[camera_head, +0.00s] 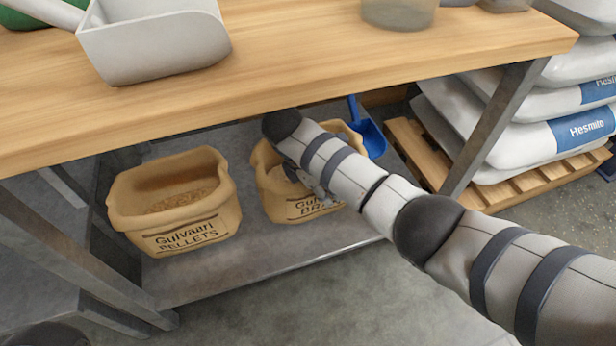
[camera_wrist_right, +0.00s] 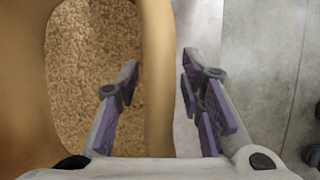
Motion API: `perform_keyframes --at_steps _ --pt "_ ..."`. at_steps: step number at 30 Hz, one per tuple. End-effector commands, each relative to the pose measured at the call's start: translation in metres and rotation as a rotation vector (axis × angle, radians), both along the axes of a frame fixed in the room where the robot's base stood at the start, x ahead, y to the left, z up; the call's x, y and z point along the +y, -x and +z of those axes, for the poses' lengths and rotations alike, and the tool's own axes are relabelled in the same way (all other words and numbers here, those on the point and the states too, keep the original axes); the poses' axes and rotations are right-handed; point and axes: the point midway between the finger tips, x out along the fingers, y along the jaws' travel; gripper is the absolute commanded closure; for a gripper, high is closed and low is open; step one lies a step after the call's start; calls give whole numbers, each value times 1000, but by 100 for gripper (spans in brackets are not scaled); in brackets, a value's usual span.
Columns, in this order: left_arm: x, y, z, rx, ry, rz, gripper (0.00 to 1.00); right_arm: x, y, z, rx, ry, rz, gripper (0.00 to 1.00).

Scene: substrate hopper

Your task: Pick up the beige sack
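Two open beige sacks stand on the lower shelf. The left one (camera_head: 185,227), labelled "Gulvaari PELLETS", holds brown pellets. The right one (camera_head: 272,181) has a label partly covered by my right arm. My right gripper (camera_head: 318,190) is at this right sack, mostly hidden behind my forearm in the head view. In the right wrist view my right gripper (camera_wrist_right: 160,70) is open. A sack's wall (camera_wrist_right: 157,85) runs between its fingers, one over the brown grainy contents (camera_wrist_right: 85,70) and one outside. The gap around the wall is visible. My left gripper is not in view.
The wooden tabletop (camera_head: 300,62) overhangs the metal shelf (camera_head: 265,250). A white scoop (camera_head: 155,45) lies on top. A blue scoop (camera_head: 368,132) is behind the right sack. White bags (camera_head: 540,140) stand on a pallet (camera_head: 480,190) at right, beyond a table leg (camera_head: 495,130).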

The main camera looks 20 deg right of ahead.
Motion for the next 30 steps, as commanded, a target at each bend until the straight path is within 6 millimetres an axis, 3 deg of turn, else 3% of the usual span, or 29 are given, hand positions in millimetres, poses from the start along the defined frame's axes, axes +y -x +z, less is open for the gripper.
perform_keyframes --at_steps 20,25,30 --pt "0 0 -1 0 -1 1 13 0 0 -5 0 1 0 65" --pt "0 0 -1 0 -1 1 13 0 0 -5 0 1 0 99" --pt "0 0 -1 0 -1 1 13 0 0 -5 0 1 0 100"
